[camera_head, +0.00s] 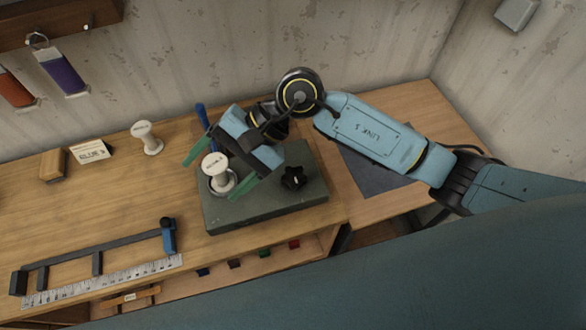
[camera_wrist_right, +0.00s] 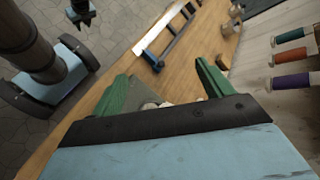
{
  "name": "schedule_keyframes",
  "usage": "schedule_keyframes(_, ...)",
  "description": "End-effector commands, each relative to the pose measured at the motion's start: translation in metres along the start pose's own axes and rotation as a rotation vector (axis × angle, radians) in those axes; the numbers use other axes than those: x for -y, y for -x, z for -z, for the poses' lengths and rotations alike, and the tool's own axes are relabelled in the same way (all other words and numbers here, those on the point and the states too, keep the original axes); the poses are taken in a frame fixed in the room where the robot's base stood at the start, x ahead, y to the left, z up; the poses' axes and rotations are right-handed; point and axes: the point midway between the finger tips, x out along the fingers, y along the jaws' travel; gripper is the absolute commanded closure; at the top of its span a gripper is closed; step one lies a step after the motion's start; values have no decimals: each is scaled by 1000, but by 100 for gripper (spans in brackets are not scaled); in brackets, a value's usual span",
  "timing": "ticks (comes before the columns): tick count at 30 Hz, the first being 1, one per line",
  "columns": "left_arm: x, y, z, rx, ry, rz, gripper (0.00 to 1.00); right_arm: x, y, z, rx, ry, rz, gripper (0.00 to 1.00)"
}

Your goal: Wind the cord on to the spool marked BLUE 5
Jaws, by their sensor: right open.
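A white spool (camera_head: 215,170) stands on a grey-green base (camera_head: 262,212) with a black knob (camera_head: 293,177). The marking on its top is too small to read. My right gripper (camera_head: 211,181) is open, with one green finger on each side of this spool. I cannot tell whether either finger touches it. In the right wrist view the open fingers (camera_wrist_right: 162,90) show, with the pale spool (camera_wrist_right: 166,104) partly hidden behind the palm. A second white spool (camera_head: 148,138) stands apart on the bench, near a white card (camera_head: 90,151) with small print.
A wooden block (camera_head: 53,165) stands at the bench's left. A dark frame with a blue end (camera_head: 168,236) lies by a ruler (camera_head: 110,284) at the front. Purple (camera_head: 62,75) and orange (camera_head: 14,89) rolls hang on the wall. Bench between block and frame is clear.

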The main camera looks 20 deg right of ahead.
Motion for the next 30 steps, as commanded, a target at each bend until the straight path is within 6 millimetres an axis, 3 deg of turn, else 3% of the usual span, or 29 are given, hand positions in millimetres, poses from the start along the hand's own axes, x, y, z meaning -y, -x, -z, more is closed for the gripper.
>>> schedule_keyframes(3, 0, 3, 0, 0, 0, 0, 64, -36, 26, 42, -172, 233, -331, 21)
schedule_keyframes(6, 0, 4, 0, 0, 0, 0, 64, -58, 55, 69, -266, 353, -566, 21)
schedule_keyframes(9, 0, 4, 0, 0, 0, 0, 64, -70, 82, 86, -323, 416, -735, 21)
schedule_keyframes(13, 0, 5, 0, 0, 0, 0, 64, -77, 102, 96, -356, 446, -849, 21)
schedule_keyframes(19, 0, 10, 1, 0, 0, 0, 64, -90, 94, 106, -356, 449, -874, 21)
schedule_keyframes(30, 0, 24, 2, 0, 0, 0, 64, -140, 48, 141, -354, 445, -870, 21)
